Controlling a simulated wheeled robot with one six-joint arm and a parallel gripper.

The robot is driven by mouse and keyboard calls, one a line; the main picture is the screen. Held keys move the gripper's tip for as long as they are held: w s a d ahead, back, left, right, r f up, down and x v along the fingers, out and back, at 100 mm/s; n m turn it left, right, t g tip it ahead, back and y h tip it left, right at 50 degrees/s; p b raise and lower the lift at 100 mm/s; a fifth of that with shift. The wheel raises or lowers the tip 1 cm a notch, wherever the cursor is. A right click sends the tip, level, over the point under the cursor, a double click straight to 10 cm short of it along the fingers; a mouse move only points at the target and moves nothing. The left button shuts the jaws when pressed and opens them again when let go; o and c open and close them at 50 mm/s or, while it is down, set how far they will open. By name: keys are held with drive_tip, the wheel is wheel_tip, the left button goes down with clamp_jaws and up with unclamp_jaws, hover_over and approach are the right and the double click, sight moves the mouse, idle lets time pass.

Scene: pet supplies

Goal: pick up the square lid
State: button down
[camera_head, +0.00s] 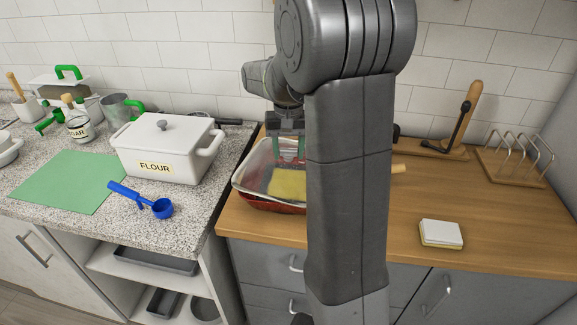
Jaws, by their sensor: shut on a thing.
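A pale grey, square-cornered piece that looks like the square lid (256,166) is at the left end of the wooden counter, above a red dish (268,205). My gripper (289,152) points down over it and is shut on its upper part, near the back. Yellow (287,183) shows within the lid's outline; I cannot tell if it lies under or on the lid. My arm hides the lid's right side and part of the dish, so I cannot tell whether the lid touches the dish.
A white FLOUR box (166,150) and a blue measuring spoon (142,199) stand left on the speckled counter, by a green mat (68,183). A sponge (440,234) and a wire rack (518,160) are at right. The wooden counter between them is mostly clear.

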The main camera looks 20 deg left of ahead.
wheel_tip(320, 180, up, 9)
drive_tip(key=shift+f, duration=0.15)
drive_tip(key=shift+w+r+p, duration=0.1)
drive_tip(key=shift+r+p, duration=0.35)
drive_tip(key=shift+p, duration=0.1)
drive_tip(key=shift+f+n+p, duration=0.25)
drive_tip(key=shift+n+p, duration=0.05)
drive_tip(key=shift+p, duration=0.4)
drive_tip(key=f+p, duration=0.1)
drive_tip(key=f+n+p, duration=0.1)
drive_tip(key=f+p, duration=0.1)
drive_tip(key=p, duration=0.1)
drive_tip(key=shift+d+f+n, duration=0.35)
drive_tip(key=shift+f+n, duration=0.05)
drive_tip(key=shift+f+b, duration=1.45)
drive_tip(key=shift+f, duration=0.9)
drive_tip(key=shift+f, duration=0.5)
